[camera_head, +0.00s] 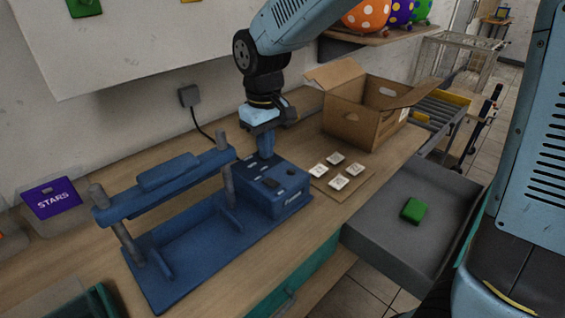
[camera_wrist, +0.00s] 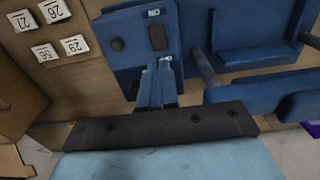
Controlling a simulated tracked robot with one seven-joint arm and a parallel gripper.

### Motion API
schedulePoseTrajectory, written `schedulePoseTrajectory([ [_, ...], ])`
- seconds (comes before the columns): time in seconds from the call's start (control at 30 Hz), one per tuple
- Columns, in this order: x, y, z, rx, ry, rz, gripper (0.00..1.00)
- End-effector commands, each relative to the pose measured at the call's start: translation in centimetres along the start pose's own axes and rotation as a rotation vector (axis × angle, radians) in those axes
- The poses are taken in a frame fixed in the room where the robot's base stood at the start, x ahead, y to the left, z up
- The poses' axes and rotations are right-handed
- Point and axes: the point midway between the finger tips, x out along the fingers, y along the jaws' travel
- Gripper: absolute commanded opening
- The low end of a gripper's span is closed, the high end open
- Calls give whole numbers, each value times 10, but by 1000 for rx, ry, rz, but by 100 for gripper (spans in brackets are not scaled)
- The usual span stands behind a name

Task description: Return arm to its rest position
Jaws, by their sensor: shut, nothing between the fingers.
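My arm reaches down from the top of the head view over the workbench. My gripper (camera_head: 265,143) points down just above the control box end of the blue printing machine (camera_head: 195,222). It also shows in the wrist view (camera_wrist: 155,92), where its blue fingers are together and hold nothing. The fingertips are close to the buttons of the control box (camera_wrist: 143,40). I cannot tell whether they touch it. The machine's frame and bar stand to the left in the head view.
An open cardboard box (camera_head: 358,110) stands behind several white number tiles (camera_head: 339,171). A grey open drawer (camera_head: 400,225) holds a green block (camera_head: 413,210).

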Motion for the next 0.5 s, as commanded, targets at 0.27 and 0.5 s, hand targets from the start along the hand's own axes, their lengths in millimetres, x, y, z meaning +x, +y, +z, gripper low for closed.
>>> schedulePoseTrajectory([
  [0.27,-14,19,14,50,29,2,0],
  [0.5,-54,71,70,214,122,16,0],
])
